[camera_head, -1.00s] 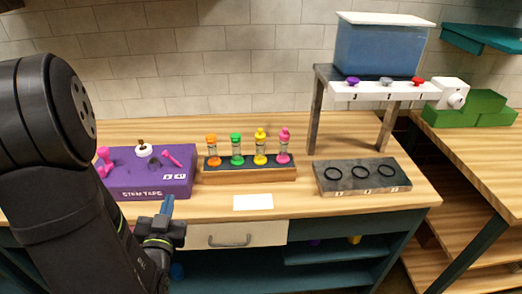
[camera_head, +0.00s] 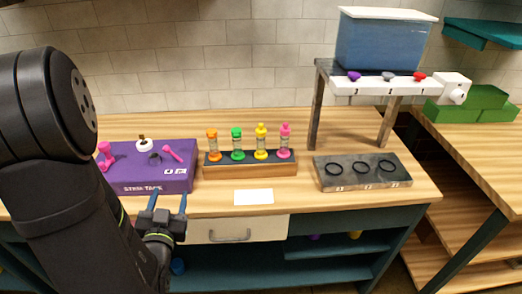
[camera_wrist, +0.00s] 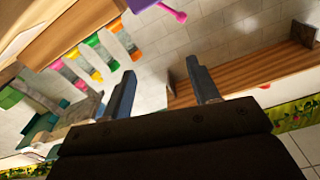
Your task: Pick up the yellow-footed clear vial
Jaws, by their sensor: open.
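The yellow-footed clear vial (camera_head: 261,146) stands upright in a dark-topped wooden rack (camera_head: 265,172), with a yellow cap and foot. It is between a green-footed vial (camera_head: 237,145) and a pink-footed vial (camera_head: 284,142). An orange-footed vial (camera_head: 212,145) is at the rack's left end. My gripper (camera_head: 168,197) is open and empty, left of and nearer than the rack, by the counter's front edge. In the wrist view, my gripper's fingers (camera_wrist: 161,72) are spread with nothing between them. The yellow-footed vial (camera_wrist: 85,65) shows there at upper left, tilted in the picture.
A purple stem tape box (camera_head: 150,180) with small items on it stands left of the rack. A grey block with black rings (camera_head: 360,178) is at right, near a stand holding a blue tank (camera_head: 380,45). A white card (camera_head: 253,197) lies before the rack.

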